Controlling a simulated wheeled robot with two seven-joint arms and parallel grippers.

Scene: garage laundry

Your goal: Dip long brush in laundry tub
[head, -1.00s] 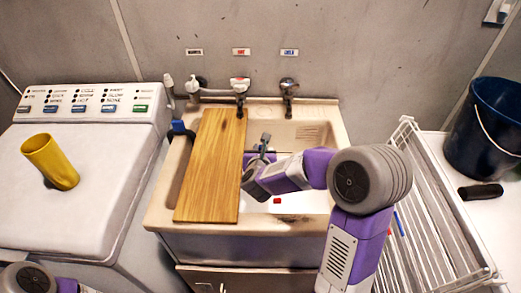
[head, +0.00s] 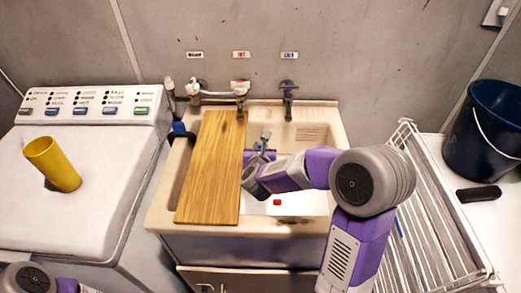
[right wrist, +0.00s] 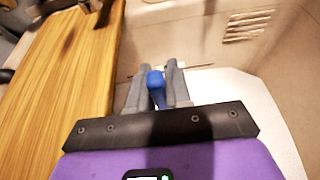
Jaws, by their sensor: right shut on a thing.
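The laundry tub (head: 165,212) is a beige basin in the middle of the head view, with a white surface showing low inside it. My right gripper (head: 264,144) reaches into the tub, just right of the wooden board. In the right wrist view, its grey fingers (right wrist: 155,84) are shut on a blue piece (right wrist: 155,78), seemingly the long brush's handle. The rest of the brush is hidden or too small to make out. My left gripper is out of view; only part of my left arm shows at the lower left corner.
A wooden board (head: 211,165) covers the tub's left part. Taps (head: 240,88) stand behind it. A small red thing (head: 277,202) shows inside. A washer with a yellow cup (head: 52,164) is left; a wire rack (head: 440,215), dark bucket (head: 488,130) and black object (head: 479,194) are right.

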